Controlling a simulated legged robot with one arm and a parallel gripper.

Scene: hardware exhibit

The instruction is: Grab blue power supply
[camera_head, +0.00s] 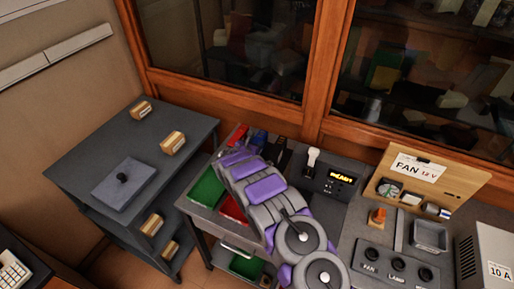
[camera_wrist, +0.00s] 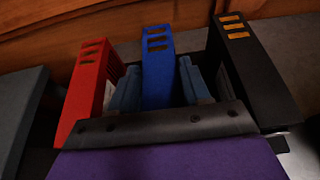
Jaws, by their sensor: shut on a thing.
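The blue power supply (camera_wrist: 158,68) stands upright in the middle of the wrist view, with slots near its top. My gripper (camera_wrist: 160,88) has one grey-blue finger on each side of it and is shut on it. Its lower part is hidden behind my gripper's body. In the head view only a small part of the blue power supply (camera_head: 259,137) shows past my purple and grey arm. My gripper's fingers are hidden there.
A red power supply (camera_wrist: 90,80) stands close on the left and a black one (camera_wrist: 250,70) close on the right. A wooden window frame (camera_head: 215,104) rises behind. A green tray (camera_head: 207,188) and a grey shelf table (camera_head: 85,165) lie left.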

